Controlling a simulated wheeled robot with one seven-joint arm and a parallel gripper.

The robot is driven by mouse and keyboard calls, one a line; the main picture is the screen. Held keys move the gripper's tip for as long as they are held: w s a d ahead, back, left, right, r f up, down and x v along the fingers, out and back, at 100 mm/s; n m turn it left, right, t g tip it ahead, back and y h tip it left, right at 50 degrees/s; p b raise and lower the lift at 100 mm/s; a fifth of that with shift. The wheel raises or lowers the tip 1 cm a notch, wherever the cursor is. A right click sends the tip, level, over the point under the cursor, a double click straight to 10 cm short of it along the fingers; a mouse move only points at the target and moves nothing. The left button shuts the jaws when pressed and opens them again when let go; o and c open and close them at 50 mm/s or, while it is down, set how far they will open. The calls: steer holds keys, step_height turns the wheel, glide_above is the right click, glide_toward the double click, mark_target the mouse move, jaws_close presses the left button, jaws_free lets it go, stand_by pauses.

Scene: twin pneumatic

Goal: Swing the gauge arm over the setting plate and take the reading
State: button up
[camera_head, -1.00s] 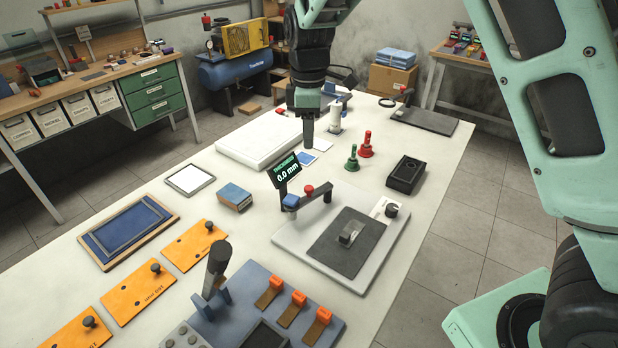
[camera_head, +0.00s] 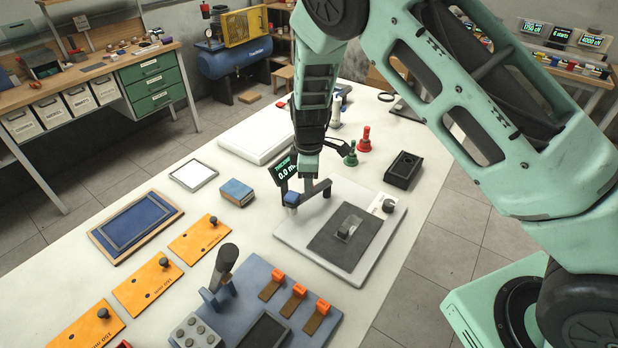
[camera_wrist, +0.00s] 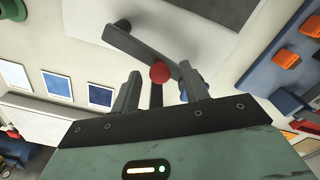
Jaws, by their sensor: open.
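The thickness gauge has a dark arm (camera_head: 318,189), a blue head (camera_head: 291,198) and a display (camera_head: 286,170) reading 0.0 mm. It stands on a pale base (camera_head: 292,236) beside a dark plate (camera_head: 330,245) bearing a small grey block (camera_head: 347,228). I cannot tell which plate is the setting plate; orange plates (camera_head: 200,238) lie at left. My gripper (camera_head: 308,177) is open, pointing down just above the gauge arm. In the wrist view, the arm's red knob (camera_wrist: 160,72) shows between my open fingers (camera_wrist: 162,88); contact is unclear. My gripper hides the knob in the head view.
A blue box (camera_head: 236,192) and a white-topped frame (camera_head: 193,175) lie left of the gauge. A blue fixture with a dark upright handle (camera_head: 224,262) stands in front. A black box (camera_head: 404,169) and green and red bell-shaped pieces (camera_head: 363,139) stand at right and behind.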

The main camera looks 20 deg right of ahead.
jaws_close()
steer(key=s+d+n+b, duration=0.2)
steer(key=s+d+n, duration=0.2)
steer(key=n, duration=1.1)
steer(key=shift+d+n, duration=0.4)
steer(key=shift+d, duration=1.45)
steer(key=shift+r, duration=0.1)
